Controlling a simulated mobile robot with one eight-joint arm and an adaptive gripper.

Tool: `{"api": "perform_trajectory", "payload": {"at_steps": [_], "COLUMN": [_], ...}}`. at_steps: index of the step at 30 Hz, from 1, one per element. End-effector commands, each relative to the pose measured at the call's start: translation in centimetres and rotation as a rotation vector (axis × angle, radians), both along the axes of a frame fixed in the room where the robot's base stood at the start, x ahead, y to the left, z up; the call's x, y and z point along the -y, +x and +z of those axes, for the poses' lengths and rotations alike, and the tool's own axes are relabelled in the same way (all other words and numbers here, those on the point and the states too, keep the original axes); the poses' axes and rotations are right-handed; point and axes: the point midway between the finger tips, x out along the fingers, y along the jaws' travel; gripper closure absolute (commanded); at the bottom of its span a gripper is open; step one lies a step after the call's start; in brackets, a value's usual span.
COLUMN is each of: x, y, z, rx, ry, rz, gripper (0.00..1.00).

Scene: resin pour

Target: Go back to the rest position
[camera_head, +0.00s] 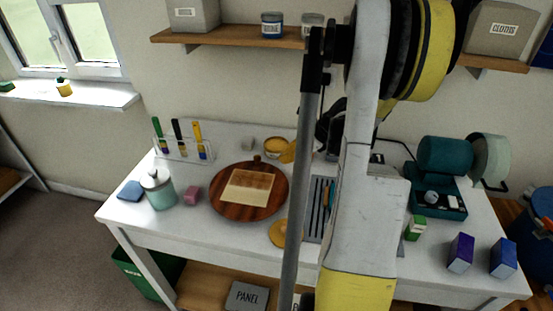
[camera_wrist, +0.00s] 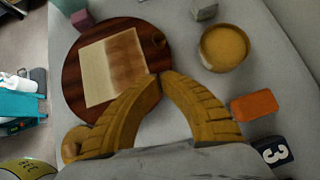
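My gripper (camera_wrist: 160,76) shows in the wrist view with its two ochre fingers curved inward, tips together and nothing visible between them. It is over the table near the edge of a round dark wooden board (camera_wrist: 72,78). On the board lies a square panel (camera_wrist: 98,70), pale on one part and brown on the other. In the head view the board (camera_head: 222,203) and panel (camera_head: 248,187) are at the table's middle left. My arm and a grey pole cover part of the table there, so the gripper is not clear in that view.
A teal jar (camera_head: 160,192), a brush rack (camera_head: 172,152) and a teal machine (camera_head: 440,158) are on the table. A shelf (camera_head: 225,38) hangs above.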

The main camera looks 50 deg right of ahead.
Motion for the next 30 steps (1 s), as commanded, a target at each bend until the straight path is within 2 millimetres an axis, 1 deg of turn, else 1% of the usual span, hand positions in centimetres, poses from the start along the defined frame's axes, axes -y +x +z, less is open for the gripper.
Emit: {"api": "perform_trajectory", "payload": {"at_steps": [1, 3, 7, 12, 20, 23, 25, 26, 27, 29, 30], "x": [0.3, 0.6, 1.0, 1.3, 1.1, -0.9, -3.6, -5.2, -7.6, -11.5, -14.1], "y": [-0.7, -1.6, -2.9, -3.6, -3.5, -2.5, -1.2, -0.7, 0.0, 0.8, 1.1], "z": [1.3, 2.4, 3.8, 4.5, 4.6, 5.3, 6.2, 6.8, 7.5, 8.5, 9.2], "rx": [0.000, 0.000, 0.000, 0.000, 0.000, -0.004, -0.007, -0.008, -0.007, -0.002, 0.004], "ry": [0.000, -0.001, -0.001, -0.001, -0.007, -0.065, -0.155, -0.206, -0.283, -0.414, -0.507], "rz": [-0.003, -0.002, -0.001, 0.001, 0.009, 0.084, 0.198, 0.264, 0.363, 0.533, 0.653], "gripper": [1.00, 1.00, 1.00, 1.00, 1.00, 1.00, 1.00, 1.00, 1.00, 1.00, 1.00]}}
